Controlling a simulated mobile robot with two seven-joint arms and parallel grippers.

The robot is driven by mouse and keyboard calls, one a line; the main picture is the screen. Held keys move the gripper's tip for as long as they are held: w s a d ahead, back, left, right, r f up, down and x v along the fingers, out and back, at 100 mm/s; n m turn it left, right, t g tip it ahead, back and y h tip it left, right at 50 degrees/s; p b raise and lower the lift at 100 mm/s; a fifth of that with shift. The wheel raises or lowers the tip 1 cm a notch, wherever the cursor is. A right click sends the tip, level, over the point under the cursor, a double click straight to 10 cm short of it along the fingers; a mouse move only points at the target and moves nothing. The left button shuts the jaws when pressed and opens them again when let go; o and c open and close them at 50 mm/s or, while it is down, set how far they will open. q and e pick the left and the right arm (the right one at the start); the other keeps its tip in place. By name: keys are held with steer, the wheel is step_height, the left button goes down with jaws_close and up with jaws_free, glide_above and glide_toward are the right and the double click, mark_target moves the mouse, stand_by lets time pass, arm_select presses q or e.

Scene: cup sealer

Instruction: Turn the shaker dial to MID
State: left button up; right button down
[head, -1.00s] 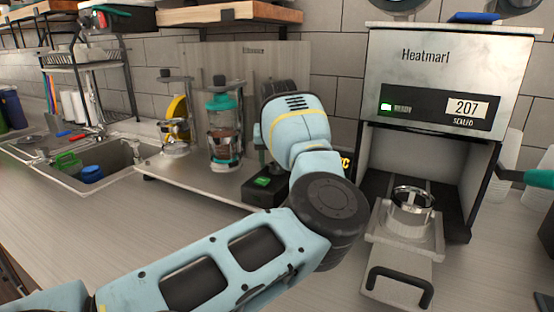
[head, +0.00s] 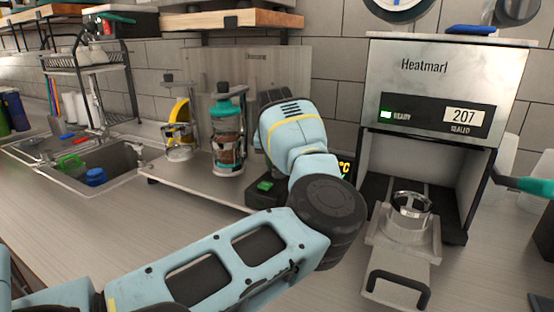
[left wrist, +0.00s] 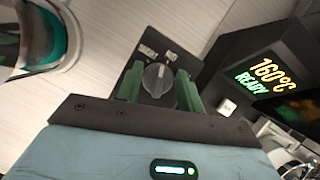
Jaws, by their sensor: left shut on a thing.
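In the left wrist view the round grey dial (left wrist: 157,75) sits on a dark plate with white labels above it. The right label reads MID; the left one is hard to read. A pale pointer line on the dial points roughly up, near the gap between the labels. My left gripper (left wrist: 159,88) has one green finger on each side of the dial and is shut on it. In the head view my left arm hides the dial and these fingers. The shaker (head: 227,135), with a teal lid, stands left of my forearm. My right gripper is not in view.
A sealing machine (head: 440,75) showing READY and 207 stands on the right, its tray (head: 405,245) pulled out. A sink (head: 105,165) lies at the left. The front left counter is clear.

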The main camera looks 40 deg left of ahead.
arm_select(q)
steer(key=shift+r+m+h+p, duration=0.3)
steer(key=shift+r+m+p, duration=0.1)
steer(key=shift+m+p, duration=0.25)
steer(key=shift+f+m+t+p, duration=0.1)
steer(key=shift+m+t+p, duration=0.2)
steer(key=shift+m+p, duration=0.45)
steer(key=shift+f+m+h, duration=0.2)
steer(key=shift+m+h, duration=0.2)
steer(key=shift+m, duration=0.1)
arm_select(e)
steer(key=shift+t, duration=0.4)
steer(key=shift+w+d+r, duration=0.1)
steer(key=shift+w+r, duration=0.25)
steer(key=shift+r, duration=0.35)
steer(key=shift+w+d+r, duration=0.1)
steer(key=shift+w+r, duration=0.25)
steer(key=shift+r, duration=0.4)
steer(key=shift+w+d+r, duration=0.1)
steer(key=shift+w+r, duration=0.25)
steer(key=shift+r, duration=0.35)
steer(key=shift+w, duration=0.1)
arm_select(q)
steer(key=o, duration=1)
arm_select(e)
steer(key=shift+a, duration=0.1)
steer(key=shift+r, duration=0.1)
